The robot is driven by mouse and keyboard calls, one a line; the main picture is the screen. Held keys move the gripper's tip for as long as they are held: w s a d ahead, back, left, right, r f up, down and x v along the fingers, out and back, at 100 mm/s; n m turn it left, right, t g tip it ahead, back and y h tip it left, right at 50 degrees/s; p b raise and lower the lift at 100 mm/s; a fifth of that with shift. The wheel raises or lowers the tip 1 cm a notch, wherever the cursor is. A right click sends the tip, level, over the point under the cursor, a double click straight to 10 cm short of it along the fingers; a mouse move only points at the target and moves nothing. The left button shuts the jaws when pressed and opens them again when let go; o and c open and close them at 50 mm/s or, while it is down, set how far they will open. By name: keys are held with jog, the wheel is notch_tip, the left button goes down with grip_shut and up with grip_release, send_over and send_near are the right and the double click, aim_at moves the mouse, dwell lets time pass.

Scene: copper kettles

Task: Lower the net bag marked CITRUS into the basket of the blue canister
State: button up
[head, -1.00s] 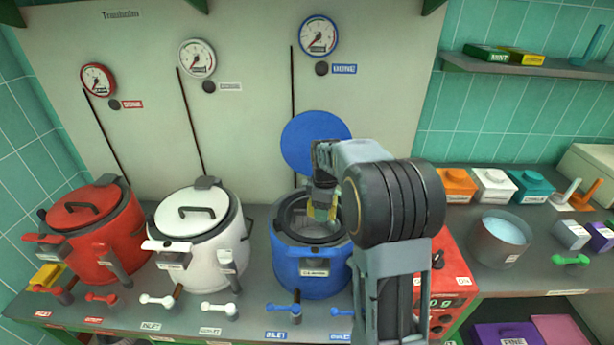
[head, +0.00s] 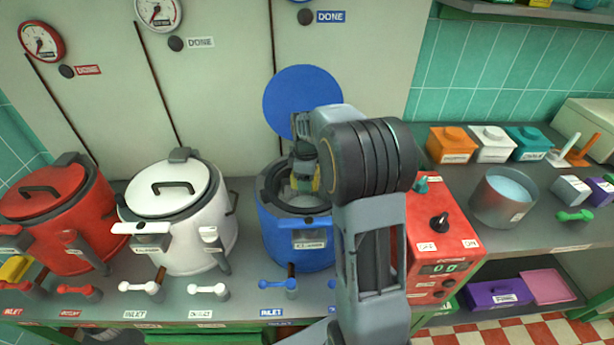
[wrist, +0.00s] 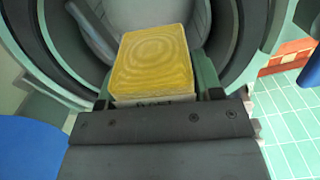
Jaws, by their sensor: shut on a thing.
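The blue canister (head: 290,240) stands open on the counter, its round blue lid (head: 302,102) raised behind it. My gripper (head: 309,172) points down at the canister's mouth, partly hidden by my arm. It is shut on the yellow net bag (head: 317,184), which also shows in the wrist view (wrist: 152,62). A pale strip on the bag's near side is too covered to read. In the wrist view the canister's dark rim (wrist: 257,42) curves around the bag, with the grey interior beneath. I cannot tell whether the bag touches the basket.
The white canister (head: 180,240) and red canister (head: 60,230) stand closed to the left. A red control box (head: 440,225) is close on the right. Blue levers (head: 278,284) stick out in front. A grey pot (head: 504,198) stands further right.

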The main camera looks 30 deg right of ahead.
notch_tip(320, 180, down, 8)
jog(key=b, duration=0.4)
jog(key=shift+r, duration=0.25)
jog(key=o, duration=1.1)
notch_tip(320, 180, up, 14)
jog(key=shift+f+p, duration=0.1)
jog(key=shift+p, duration=0.7)
